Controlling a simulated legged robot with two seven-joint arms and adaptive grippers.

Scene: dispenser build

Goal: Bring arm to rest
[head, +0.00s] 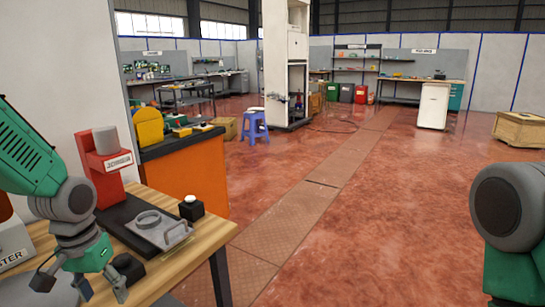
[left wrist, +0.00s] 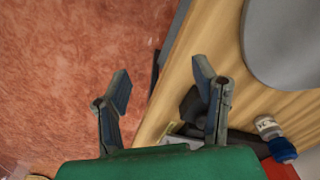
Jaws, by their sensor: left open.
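My left arm comes in from the left in the head view. My left gripper (head: 103,289) is open with nothing between its fingers, at the near edge of the wooden table (head: 165,268). In the left wrist view, its two spread fingers (left wrist: 162,80) show over the red floor and the table edge. My right arm (head: 508,210) shows only in part at the right edge of the head view; its gripper is out of view.
A red stand (head: 108,172) with a grey cylinder, a grey plate (head: 157,231) and a black button box (head: 191,208) are on the table. A blue-capped bottle (left wrist: 268,127) shows in the wrist view. An orange bench (head: 197,170) stands behind; the floor (head: 400,220) is clear.

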